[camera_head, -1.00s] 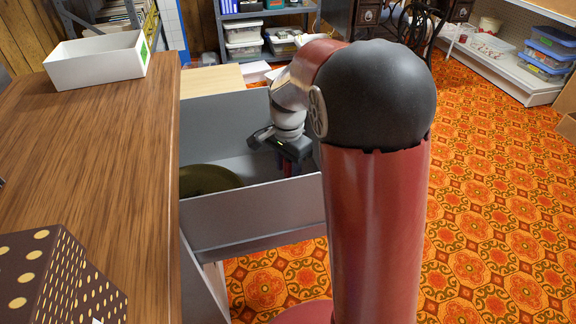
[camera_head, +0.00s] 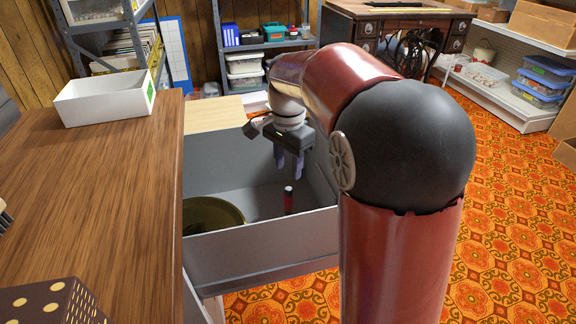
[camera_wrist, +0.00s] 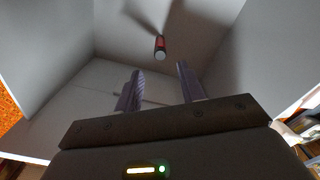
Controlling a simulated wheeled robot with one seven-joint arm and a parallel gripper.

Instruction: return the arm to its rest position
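My gripper (camera_head: 289,160) is raised above the open grey drawer (camera_head: 262,240). In the wrist view my gripper (camera_wrist: 158,88) has its two fingers apart with nothing between them. A small dark red cylinder with a pale top (camera_head: 288,201) stands in the drawer, below my gripper and apart from it. In the wrist view the red cylinder (camera_wrist: 160,46) shows beyond the fingertips. My red arm fills the right middle of the head view and hides part of the drawer's right side.
A dark olive round bowl (camera_head: 212,214) is at the drawer's left. A wooden cabinet top (camera_head: 110,190) on the left holds a white box (camera_head: 104,98) and a dotted brown box (camera_head: 50,303). Shelves stand behind. Patterned floor on the right is clear.

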